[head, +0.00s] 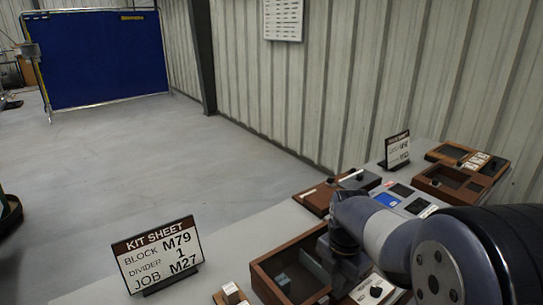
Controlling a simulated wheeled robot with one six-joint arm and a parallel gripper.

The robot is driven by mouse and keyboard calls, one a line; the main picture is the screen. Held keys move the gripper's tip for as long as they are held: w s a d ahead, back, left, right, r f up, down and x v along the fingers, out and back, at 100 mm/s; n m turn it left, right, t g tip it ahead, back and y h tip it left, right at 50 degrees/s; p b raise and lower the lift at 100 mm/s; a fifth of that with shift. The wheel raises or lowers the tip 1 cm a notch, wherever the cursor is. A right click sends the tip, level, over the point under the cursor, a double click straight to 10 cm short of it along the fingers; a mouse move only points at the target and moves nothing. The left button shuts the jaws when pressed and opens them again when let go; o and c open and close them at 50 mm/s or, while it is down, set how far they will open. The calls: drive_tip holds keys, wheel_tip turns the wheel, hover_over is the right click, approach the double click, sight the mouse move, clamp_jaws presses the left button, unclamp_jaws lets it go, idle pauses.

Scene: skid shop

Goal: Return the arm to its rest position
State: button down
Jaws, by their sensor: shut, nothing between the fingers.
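My arm (385,228) reaches in from the lower right of the head view, grey with a dark ribbed joint at the right edge. Its dark end, my gripper (337,248), points down over the right part of an open wooden tray (262,285). The gripper is shut and empty; its fingertips are hard to make out. The arm hides part of the bench behind it and part of the tray. I cannot tell whether the gripper touches the tray.
A kit sheet sign (158,254) reading BLOCK M79, DIVIDER 1, JOB M27 stands on the grey bench at left. A second sign (397,150) stands farther back. Wooden boxes (440,185) sit at right.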

drive_tip(key=shift+a+r, duration=0.1)
drive_tip(key=shift+r, duration=1.45)
drive_tip(key=shift+r, duration=0.1)
